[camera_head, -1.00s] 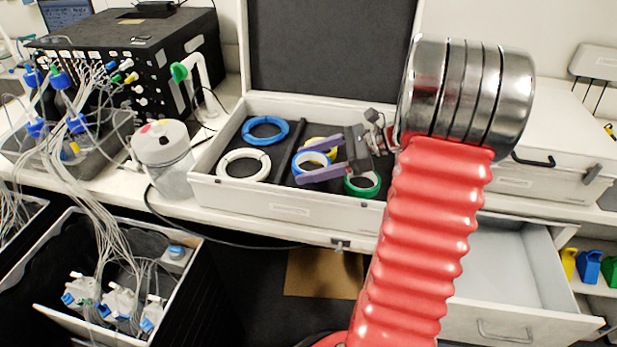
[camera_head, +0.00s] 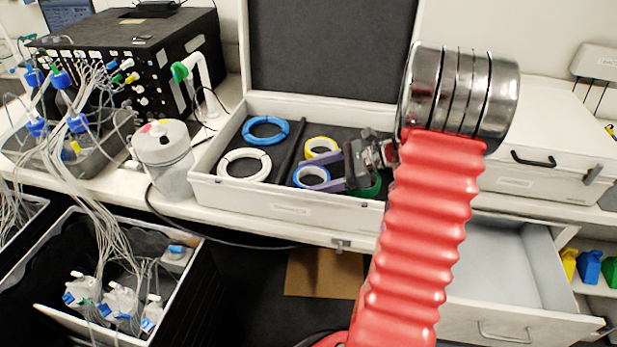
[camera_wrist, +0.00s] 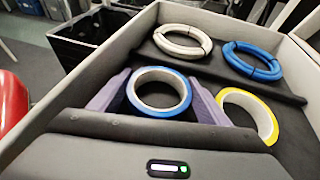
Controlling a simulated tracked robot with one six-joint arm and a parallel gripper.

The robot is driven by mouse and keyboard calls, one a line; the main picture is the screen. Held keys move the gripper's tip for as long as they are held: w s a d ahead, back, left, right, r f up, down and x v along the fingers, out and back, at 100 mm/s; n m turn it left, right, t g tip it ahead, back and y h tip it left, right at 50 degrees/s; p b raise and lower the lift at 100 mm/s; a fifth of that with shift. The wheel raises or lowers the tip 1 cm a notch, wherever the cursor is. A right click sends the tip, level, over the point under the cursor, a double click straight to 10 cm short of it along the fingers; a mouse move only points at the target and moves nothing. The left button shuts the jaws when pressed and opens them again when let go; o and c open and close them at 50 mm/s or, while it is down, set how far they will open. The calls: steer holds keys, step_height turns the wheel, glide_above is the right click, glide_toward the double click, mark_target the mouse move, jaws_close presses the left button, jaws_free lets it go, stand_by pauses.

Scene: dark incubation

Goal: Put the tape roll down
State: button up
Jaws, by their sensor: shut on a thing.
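A tape roll with a blue outside and white inner ring (camera_head: 298,177) is low inside the open white case (camera_head: 290,208), in its right compartment. It also shows in the wrist view (camera_wrist: 158,112), between the two purple fingers. My gripper (camera_head: 322,172) is shut on this roll, one finger on each side. The roll lies about flat. I cannot tell whether its underside touches the case floor. A yellow tape roll (camera_head: 322,142) lies just beside it, and shows in the wrist view (camera_wrist: 268,122) close to the right finger.
A green roll (camera_head: 372,190) lies partly hidden under my gripper. A blue cable coil (camera_head: 265,138) and a white coil (camera_head: 243,177) lie left of the dark divider (camera_head: 287,152). The case lid (camera_head: 330,45) stands open behind. An open drawer (camera_head: 500,262) is at lower right.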

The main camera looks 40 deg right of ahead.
steer(key=shift+f, duration=0.25)
steer(key=o, duration=1.1)
steer(key=shift+s+a+f, duration=0.1)
steer(key=shift+f, duration=0.15)
steer(key=shift+c, duration=0.2)
steer(key=shift+r, duration=0.2)
steer(key=v, duration=1.3)
steer(key=shift+r, duration=0.2)
steer(key=shift+s+d+r, duration=0.1)
steer(key=shift+d+r, duration=0.15)
steer(key=shift+d, duration=0.15)
